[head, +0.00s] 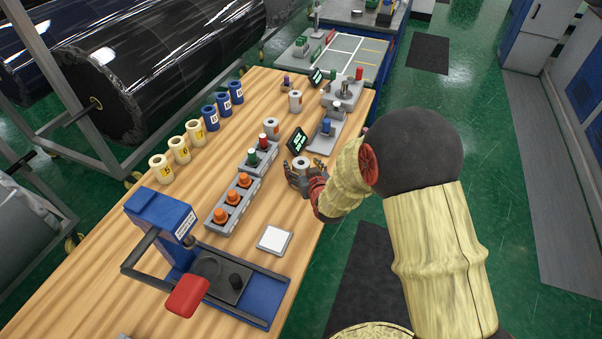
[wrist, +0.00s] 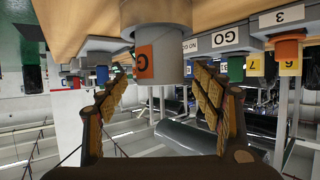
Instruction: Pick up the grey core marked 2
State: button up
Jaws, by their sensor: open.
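A grey core (head: 301,164) stands upright on the wooden table near its right edge. My gripper (head: 304,177) is open beside it, with its fingers around the core's near side. In the wrist view, which is upside down, the grey core (wrist: 171,70) stands between the open fingertips of my gripper (wrist: 160,82), with a gap on both sides. Its orange label carries a dark mark that I cannot read surely as 2. Two more grey cores stand farther back, one in the middle (head: 272,131) and one beyond (head: 295,103); their marks are too small to read.
A small black display (head: 297,140) stands just behind the near core. Cream cores (head: 179,150) and blue cores (head: 222,104) line the far side. A blue lever press (head: 225,285) stands in front.

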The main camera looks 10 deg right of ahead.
jog(key=shift+x, duration=0.9)
jog(key=c, duration=1.4)
